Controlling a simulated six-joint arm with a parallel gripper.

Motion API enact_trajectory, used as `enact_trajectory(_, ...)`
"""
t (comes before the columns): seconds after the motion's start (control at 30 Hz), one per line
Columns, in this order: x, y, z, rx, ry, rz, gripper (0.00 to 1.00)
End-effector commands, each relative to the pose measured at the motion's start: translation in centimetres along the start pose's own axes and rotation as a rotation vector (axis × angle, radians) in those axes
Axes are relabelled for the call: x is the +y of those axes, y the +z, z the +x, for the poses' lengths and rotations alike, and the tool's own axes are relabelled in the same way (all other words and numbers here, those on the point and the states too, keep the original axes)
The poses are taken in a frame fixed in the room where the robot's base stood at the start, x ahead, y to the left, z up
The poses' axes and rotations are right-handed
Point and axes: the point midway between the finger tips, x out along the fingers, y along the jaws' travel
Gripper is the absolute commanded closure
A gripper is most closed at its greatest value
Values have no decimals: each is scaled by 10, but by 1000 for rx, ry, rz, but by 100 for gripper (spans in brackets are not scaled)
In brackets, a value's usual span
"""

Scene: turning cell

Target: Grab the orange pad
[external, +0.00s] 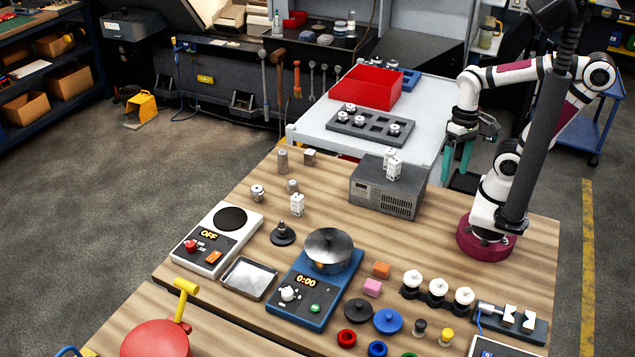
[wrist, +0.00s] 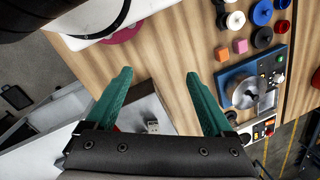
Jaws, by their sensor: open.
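The orange pad (external: 380,270) is a small block on the wooden table, just right of the blue device with the round metal dish. It also shows in the wrist view (wrist: 240,46), upper right, beside the pink pad (wrist: 221,54). In the external view the pink pad (external: 372,288) lies in front of it. My gripper (external: 457,165) has teal fingers that hang apart and empty, beyond the table's far right edge, near the white side table. In the wrist view its fingers (wrist: 158,73) are spread wide, and the orange pad is well to the right of them.
A grey box (external: 388,188) with white parts on top stands at the table's back. White-topped pieces (external: 440,288) in a dark holder stand right of the pads. Black (external: 359,311) and blue (external: 388,321) discs lie in front. Bare wood lies behind the orange pad.

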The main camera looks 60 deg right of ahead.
Motion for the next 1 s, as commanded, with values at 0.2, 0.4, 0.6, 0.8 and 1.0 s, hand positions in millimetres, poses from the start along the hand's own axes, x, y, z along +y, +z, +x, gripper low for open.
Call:
enact_trajectory(0.2,-85,10,39,-435,-183,186,13)
enact_trajectory(0.4,-167,-13,110,-767,-348,589,13)
enact_trajectory(0.6,-186,-30,162,-836,-389,817,13)
enact_trajectory(0.8,-182,-35,197,-838,-392,834,13)
enact_trajectory(1.0,-176,-38,236,-838,-390,832,13)
